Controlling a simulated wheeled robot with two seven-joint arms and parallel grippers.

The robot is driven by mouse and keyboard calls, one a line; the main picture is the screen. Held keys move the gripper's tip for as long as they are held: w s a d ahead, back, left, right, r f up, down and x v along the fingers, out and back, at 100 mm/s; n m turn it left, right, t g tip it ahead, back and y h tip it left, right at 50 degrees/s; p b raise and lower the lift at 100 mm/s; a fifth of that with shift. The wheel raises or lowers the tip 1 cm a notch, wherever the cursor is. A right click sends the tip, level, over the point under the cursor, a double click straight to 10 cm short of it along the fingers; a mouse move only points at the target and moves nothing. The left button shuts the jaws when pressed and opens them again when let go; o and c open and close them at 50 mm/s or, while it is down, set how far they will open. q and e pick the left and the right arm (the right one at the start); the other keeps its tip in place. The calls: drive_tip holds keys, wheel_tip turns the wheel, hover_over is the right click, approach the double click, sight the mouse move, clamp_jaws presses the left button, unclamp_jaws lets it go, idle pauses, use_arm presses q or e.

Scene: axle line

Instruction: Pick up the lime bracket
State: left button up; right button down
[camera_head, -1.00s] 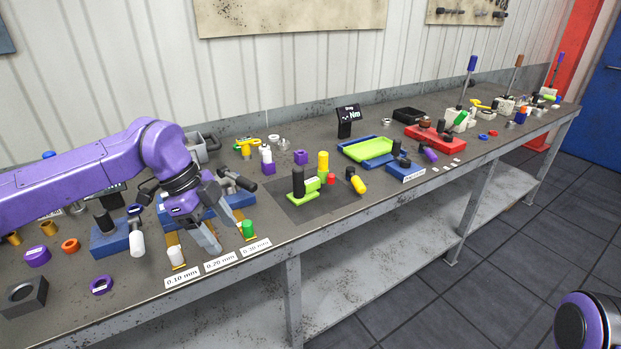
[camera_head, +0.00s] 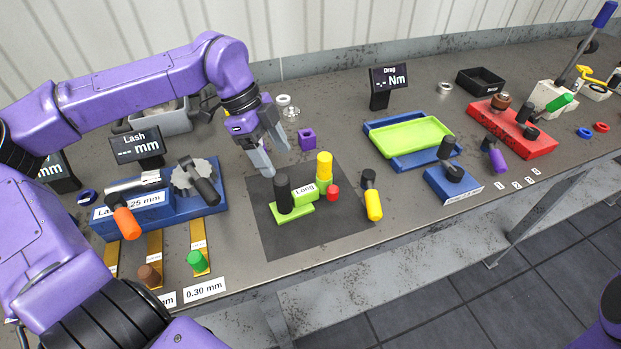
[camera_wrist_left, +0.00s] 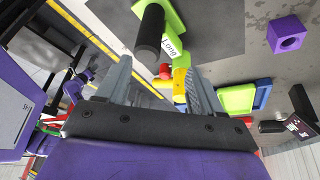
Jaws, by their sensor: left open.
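The lime bracket (camera_head: 292,210) lies on a dark mat (camera_head: 270,240) on the bench. It has a flat lime base, an upright black cylinder and a lime block labelled "Long". It also shows at the top of the left wrist view (camera_wrist_left: 172,14), its black cylinder pointing toward the fingers. My left gripper (camera_head: 276,158) is open and empty, above and just behind the bracket's black cylinder, apart from it. In the left wrist view its two fingers (camera_wrist_left: 158,75) stand wide apart. My right gripper is out of view.
Beside the bracket are a yellow-topped lime piece (camera_head: 324,168), a red knob (camera_head: 333,193) and a yellow cylinder (camera_head: 373,205). A purple block (camera_head: 307,139) stands behind. A blue fixture (camera_head: 150,212) is left; a lime tray (camera_head: 412,138) is right. The mat's front is clear.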

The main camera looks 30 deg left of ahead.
sight(290, 196)
use_arm(q)
drive_tip(key=shift+s+d+f, duration=0.35)
drive_tip(key=shift+s+f, duration=0.05)
drive_tip(key=shift+f, duration=0.25)
drive_tip(key=shift+s+d+f, duration=0.35)
drive_tip(key=shift+f, duration=0.25)
drive_tip(key=x, duration=0.2)
drive_tip(key=p+x, duration=0.1)
drive_tip(key=x, duration=0.1)
drive_tip(key=p+x, duration=0.1)
drive_tip(key=x, duration=0.1)
drive_tip(key=shift+w+f, duration=0.15)
drive_tip(key=shift+w, duration=0.2)
drive_tip(key=shift+s+r, duration=0.25)
drive_tip(key=shift+s, duration=0.25)
drive_tip(key=shift+c, duration=0.7)
drive_tip(key=shift+s, duration=0.1)
drive_tip(key=c, duration=0.5)
clamp_jaws()
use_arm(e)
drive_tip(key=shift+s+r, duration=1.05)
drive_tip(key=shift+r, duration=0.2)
